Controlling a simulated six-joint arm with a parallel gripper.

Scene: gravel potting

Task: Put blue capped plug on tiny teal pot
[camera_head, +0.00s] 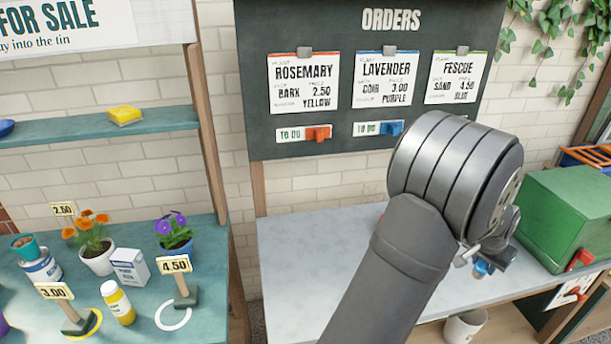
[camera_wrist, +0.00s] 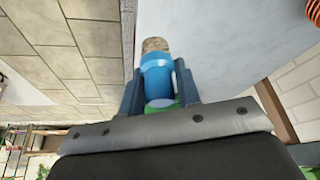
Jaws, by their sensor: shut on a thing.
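My gripper (camera_head: 478,258) is low over the right part of the grey counter, near its front edge, mostly hidden behind my own wrist in the head view. In the wrist view the gripper (camera_wrist: 158,85) is shut on the blue capped plug (camera_wrist: 157,72). The plug is a blue cylinder with a tan, rough end pointing away from the jaws. A bit of its blue also shows in the head view (camera_head: 482,268). A small teal pot (camera_head: 24,246) with a brown top is at the far left on the teal shelf, well apart from my gripper.
By the teal pot are a white-blue tin (camera_head: 42,268), an orange-flowered pot (camera_head: 97,260), a white box (camera_head: 131,267), a yellow bottle (camera_head: 118,303) and price signs (camera_head: 174,266). A green box (camera_head: 568,215) stands right of my gripper. The grey counter's left part (camera_head: 305,245) is clear.

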